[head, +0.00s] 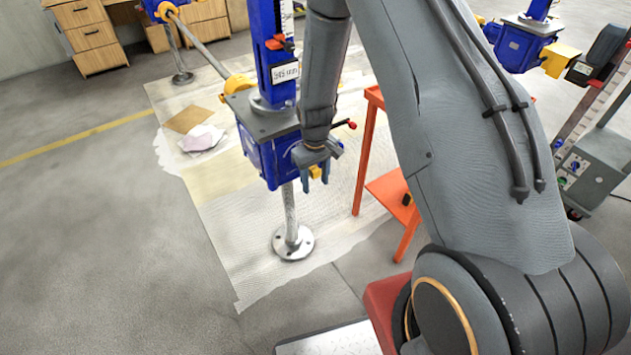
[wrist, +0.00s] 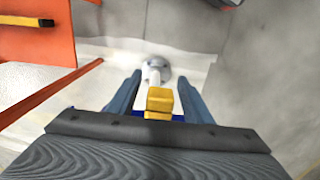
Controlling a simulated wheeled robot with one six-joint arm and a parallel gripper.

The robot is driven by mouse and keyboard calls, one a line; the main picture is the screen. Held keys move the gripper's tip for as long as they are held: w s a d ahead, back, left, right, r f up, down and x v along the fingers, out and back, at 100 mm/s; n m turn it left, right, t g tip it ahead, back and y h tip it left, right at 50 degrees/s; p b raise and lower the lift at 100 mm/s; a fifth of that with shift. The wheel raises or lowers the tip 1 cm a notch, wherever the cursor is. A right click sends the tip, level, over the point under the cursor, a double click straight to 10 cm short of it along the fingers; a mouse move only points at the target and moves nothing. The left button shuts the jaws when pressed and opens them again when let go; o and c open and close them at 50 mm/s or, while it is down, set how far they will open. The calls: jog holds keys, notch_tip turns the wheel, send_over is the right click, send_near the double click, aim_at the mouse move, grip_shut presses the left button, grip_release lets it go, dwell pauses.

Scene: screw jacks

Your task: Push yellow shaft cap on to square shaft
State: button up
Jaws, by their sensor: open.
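A blue screw jack (head: 262,150) stands on a steel post with a round foot in the head view. My gripper (head: 314,182) points down beside the jack's right side. In the wrist view its two blue-grey fingers (wrist: 160,88) are apart, one on each side of the yellow shaft cap (wrist: 159,101). A bit of the cap also shows between the fingers in the head view (head: 316,172). I cannot tell whether the fingers touch the cap. The square shaft is not visible, so I cannot tell how the cap sits on it.
An orange stand (head: 388,190) is close to the right of the gripper. A long shaft with a yellow cover (head: 238,84) runs from the jack's left side to another jack. A pale mat (head: 240,225) lies under the jack. Open floor lies left.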

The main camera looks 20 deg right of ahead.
aim_at(315, 169)
notch_tip(315, 169, up, 7)
jog(key=shift+f+b, duration=0.2)
jog(key=shift+b, duration=0.3)
jog(key=shift+r, duration=0.5)
